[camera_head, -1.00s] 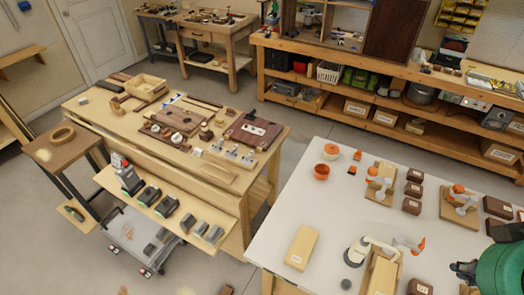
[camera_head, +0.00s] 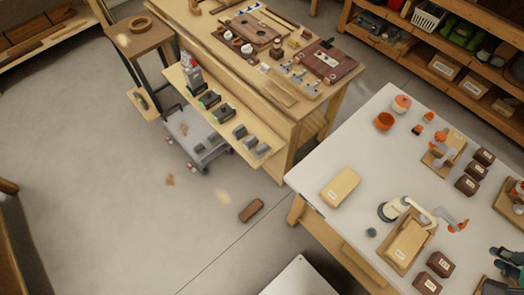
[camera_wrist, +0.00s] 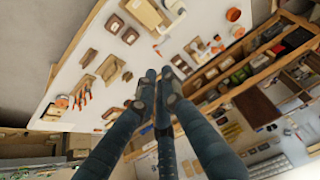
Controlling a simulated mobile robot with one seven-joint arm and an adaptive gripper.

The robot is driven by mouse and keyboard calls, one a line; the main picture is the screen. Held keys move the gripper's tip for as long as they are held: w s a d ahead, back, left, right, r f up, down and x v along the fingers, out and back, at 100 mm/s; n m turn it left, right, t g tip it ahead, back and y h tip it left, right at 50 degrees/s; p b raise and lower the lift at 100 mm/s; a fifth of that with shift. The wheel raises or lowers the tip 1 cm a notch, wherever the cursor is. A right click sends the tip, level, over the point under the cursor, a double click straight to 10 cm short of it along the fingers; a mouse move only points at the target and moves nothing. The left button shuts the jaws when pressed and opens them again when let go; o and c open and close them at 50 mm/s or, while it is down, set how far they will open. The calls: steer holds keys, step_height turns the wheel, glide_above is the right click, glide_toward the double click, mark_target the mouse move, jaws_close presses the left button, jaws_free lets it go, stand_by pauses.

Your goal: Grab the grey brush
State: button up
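I cannot make out a thing that is surely the grey brush. Several small grey blocks, such as this grey block (camera_head: 240,131), stand in a row on the low front shelf of the wooden workbench. They are too small to name. A brown, rounded oblong (camera_head: 251,211) lies on the floor in front of the bench. My gripper (camera_wrist: 162,76) shows dark blue fingers running close together over the scene in the wrist view, with nothing clearly held. Whether its tips touch is unclear. It is well away from the grey blocks.
The floor at left is mostly clear.

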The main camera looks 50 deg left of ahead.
steer(key=o, duration=1.4)
steer(key=shift+o, duration=0.2)
steer(key=shift+w, duration=0.1)
